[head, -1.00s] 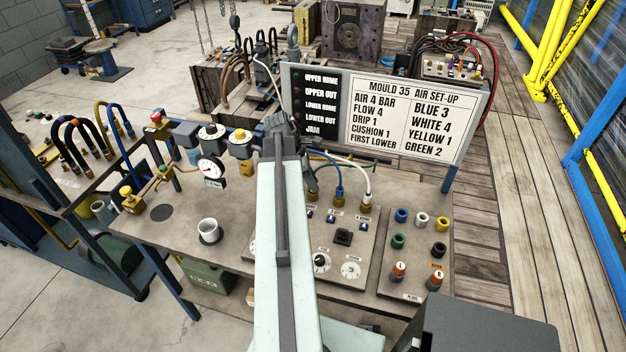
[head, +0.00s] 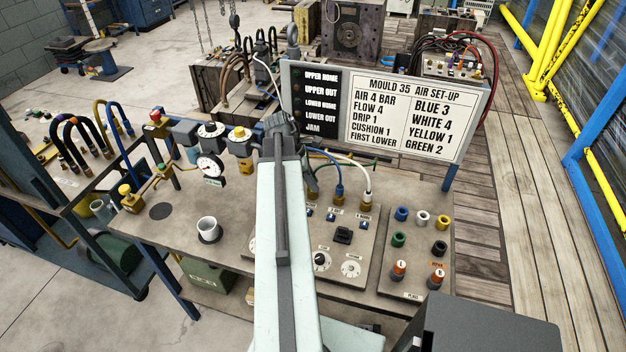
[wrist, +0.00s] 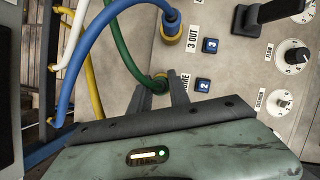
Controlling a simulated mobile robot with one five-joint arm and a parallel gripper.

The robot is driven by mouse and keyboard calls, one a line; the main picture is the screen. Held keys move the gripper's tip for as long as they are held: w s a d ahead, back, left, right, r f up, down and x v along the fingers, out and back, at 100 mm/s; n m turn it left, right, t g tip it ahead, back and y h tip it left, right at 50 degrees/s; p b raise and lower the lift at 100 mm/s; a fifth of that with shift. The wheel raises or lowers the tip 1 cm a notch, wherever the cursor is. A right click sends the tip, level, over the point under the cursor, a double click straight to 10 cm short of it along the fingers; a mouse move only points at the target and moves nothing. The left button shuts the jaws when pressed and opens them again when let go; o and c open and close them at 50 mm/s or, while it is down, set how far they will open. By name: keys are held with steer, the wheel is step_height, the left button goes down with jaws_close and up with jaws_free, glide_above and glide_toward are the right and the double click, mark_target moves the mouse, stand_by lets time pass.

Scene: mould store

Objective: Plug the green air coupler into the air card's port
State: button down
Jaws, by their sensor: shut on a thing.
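The air card is the white board (head: 405,115) in the head view; it reads BLUE 3, WHITE 4, YELLOW 1, GREEN 2. In the wrist view my gripper (wrist: 160,92) is shut on the green coupler (wrist: 160,77), at the end of the green hose (wrist: 121,55). The coupler is at the brass port beside the button marked 2 (wrist: 204,85) and a partly hidden label ending in OME. I cannot tell whether it is fully seated. In the head view my arm hides the gripper and coupler.
The blue hose (wrist: 80,72) runs to a port by 3 OUT, close to my gripper. White and yellow hoses pass at the left. The valve panel (head: 340,240) has knobs and a black lever. Coloured caps stand on a plate (head: 417,270) at the right. A cup (head: 208,228) stands left.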

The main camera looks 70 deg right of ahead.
steer(key=shift+f, duration=0.15)
steer(key=c, duration=0.7)
jaws_free()
steer(key=shift+c, duration=0.2)
step_height(320, 180, up, 8)
steer(key=p, duration=0.7)
steer(key=shift+f, duration=0.15)
steer(key=shift+f, duration=0.1)
